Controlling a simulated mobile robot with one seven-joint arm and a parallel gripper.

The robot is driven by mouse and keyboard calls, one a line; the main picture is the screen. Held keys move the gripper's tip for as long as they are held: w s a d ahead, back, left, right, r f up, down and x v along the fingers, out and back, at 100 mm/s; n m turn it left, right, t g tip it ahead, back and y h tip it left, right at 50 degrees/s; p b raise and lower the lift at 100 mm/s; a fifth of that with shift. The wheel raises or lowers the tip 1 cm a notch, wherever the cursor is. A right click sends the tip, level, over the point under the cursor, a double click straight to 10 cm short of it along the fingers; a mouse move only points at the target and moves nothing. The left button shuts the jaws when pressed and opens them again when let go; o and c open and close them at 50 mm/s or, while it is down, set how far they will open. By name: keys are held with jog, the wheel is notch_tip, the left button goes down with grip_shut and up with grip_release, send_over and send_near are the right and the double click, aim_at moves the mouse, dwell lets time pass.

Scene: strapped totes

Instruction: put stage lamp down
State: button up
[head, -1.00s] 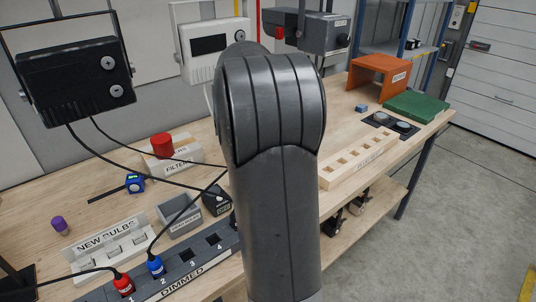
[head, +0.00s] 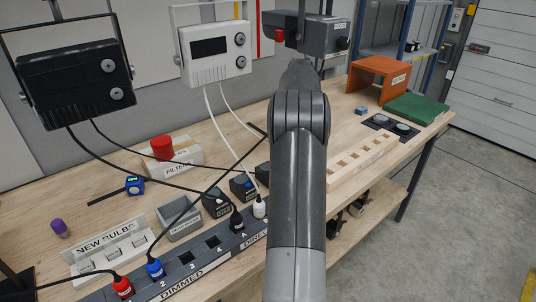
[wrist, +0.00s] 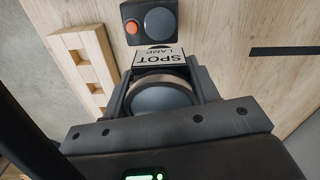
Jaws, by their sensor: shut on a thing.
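The stage lamp (wrist: 160,98) shows in the wrist view as a dark body with a round grey-blue face and a pale rim. My gripper (wrist: 161,76) is shut on it, with a finger on each side. A white label reading "SPOT LAMP" (wrist: 159,57) sits just beyond the lamp, upside down in this view; I cannot tell whether it is on the lamp or on the table. In the head view my arm hides the gripper and the lamp. How far the lamp is above the tabletop cannot be told.
A dark box with an orange button (wrist: 150,22) lies just beyond the label. The slotted wooden rack (head: 365,160) is to the arm's right. The numbered socket strip (head: 190,267) runs along the front. Black (head: 75,75) and white (head: 215,50) units hang behind, with trailing cables.

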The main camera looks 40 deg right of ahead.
jog(key=w+a+f, duration=0.1)
jog(key=w+f, duration=0.1)
jog(key=w, duration=0.1)
jog(key=w+a+f, duration=0.2)
jog(key=w, duration=0.2)
jog(key=w+a+f, duration=0.1)
jog(key=w+f, duration=0.1)
jog(key=w, duration=0.1)
jog(key=shift+w+a+f, duration=0.15)
jog(key=shift+a+f, duration=0.25)
jog(key=shift+f, duration=1.95)
jog(key=shift+f, duration=0.15)
jog(key=o, duration=1.1)
notch_tip(320, 180, up, 8)
jog(key=shift+f, duration=0.1)
